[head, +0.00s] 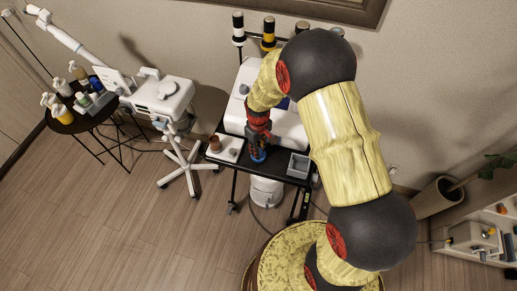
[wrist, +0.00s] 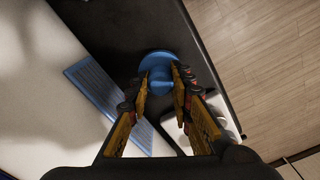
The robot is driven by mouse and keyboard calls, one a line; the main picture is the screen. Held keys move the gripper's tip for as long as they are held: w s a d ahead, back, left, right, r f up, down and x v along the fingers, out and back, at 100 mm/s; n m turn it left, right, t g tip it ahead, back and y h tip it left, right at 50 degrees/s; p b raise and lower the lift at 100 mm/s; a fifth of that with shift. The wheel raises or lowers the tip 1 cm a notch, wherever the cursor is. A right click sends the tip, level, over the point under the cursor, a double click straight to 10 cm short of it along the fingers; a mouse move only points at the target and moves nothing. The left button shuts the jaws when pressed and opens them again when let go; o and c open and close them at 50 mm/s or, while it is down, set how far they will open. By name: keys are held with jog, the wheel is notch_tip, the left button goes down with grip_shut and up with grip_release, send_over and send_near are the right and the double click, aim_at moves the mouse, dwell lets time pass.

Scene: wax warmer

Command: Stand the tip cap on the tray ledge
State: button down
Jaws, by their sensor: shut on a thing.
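A blue cap-like piece (wrist: 160,62) with a wide round end and a narrower body sits between the fingertips of my gripper (wrist: 165,82) in the wrist view. I take it to be the tip cap. In the head view the blue piece (head: 258,157) shows just below my gripper (head: 258,148), over the black cart top. My gripper is shut on it. I cannot tell whether the piece touches the black surface. A white tray (head: 217,155) lies at the cart's left side, left of my gripper. Which edge is the tray ledge is not clear.
The black cart top (head: 270,173) carries a large white machine (head: 290,128) behind my gripper and an open grey bin (head: 299,166) to the right. A small brown jar (head: 215,144) stands on the white tray. A blue grille (wrist: 100,90) shows beside my gripper.

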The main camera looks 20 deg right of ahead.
jog(key=shift+f, duration=0.15)
jog(key=c, duration=1.5)
grip_release()
jog(key=shift+r+p, duration=2.5)
jog(key=shift+r, duration=1.55)
notch_tip(320, 180, up, 12)
jog(key=shift+a, duration=0.1)
